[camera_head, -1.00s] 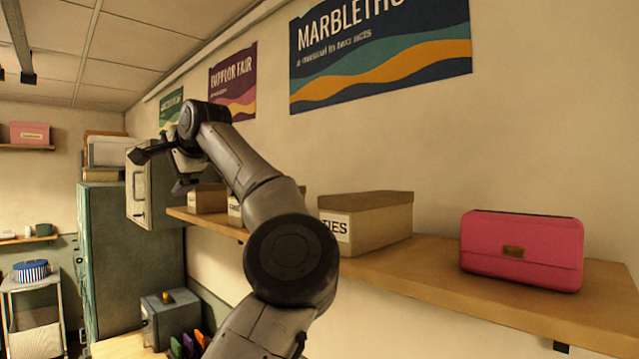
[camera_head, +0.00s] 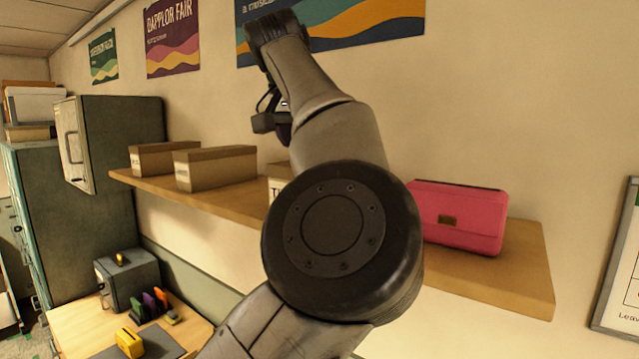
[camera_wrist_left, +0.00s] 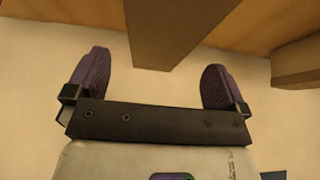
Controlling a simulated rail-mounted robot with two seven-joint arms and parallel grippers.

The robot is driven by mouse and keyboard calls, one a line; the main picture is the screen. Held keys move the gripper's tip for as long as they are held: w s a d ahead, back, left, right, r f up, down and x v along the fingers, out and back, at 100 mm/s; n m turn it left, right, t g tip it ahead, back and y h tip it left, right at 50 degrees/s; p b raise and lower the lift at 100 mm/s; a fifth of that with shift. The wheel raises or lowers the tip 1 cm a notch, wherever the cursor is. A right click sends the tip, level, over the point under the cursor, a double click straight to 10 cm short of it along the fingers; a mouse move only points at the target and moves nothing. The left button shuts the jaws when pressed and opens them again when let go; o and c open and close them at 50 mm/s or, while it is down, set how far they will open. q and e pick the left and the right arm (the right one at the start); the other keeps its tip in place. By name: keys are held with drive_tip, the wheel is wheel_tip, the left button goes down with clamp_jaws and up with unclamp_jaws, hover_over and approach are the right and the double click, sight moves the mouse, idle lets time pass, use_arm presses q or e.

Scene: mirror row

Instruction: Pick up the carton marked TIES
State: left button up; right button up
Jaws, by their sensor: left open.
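The TIES carton (camera_head: 277,171) stands on the wall shelf (camera_head: 228,202) in the head view. My arm hides most of it; only its left end and the start of its label show. My left gripper (camera_head: 272,122) is above and behind the carton in the picture, partly hidden by its own arm. In the left wrist view my left gripper (camera_wrist_left: 155,62) is open, its two purple fingers apart with nothing held. A brown box-like shape (camera_wrist_left: 172,35) reaches in from the top beyond the fingers; I cannot tell which thing it is. My right gripper is not in view.
Two other cartons, one long (camera_head: 215,168) and one farther off (camera_head: 158,158), stand left on the shelf. A pink clutch (camera_head: 458,218) is at the right. Grey cabinets (camera_head: 120,140) border the shelf's far end. A desk with a toaster-like grey box (camera_head: 128,280) is below.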

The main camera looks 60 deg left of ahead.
use_arm(q)
drive_tip(key=shift+x, duration=1.1)
drive_tip(key=p+x, duration=0.1)
drive_tip(key=x, duration=0.3)
drive_tip(key=shift+w+a+p, duration=0.1)
drive_tip(key=shift+p, duration=0.2)
drive_tip(key=shift+w+a+f, duration=0.15)
drive_tip(key=shift+w+f, duration=0.1)
drive_tip(key=shift+f, duration=0.3)
drive_tip(key=c, duration=1)
drive_tip(key=shift+c, duration=0.4)
drive_tip(key=shift+r, duration=0.15)
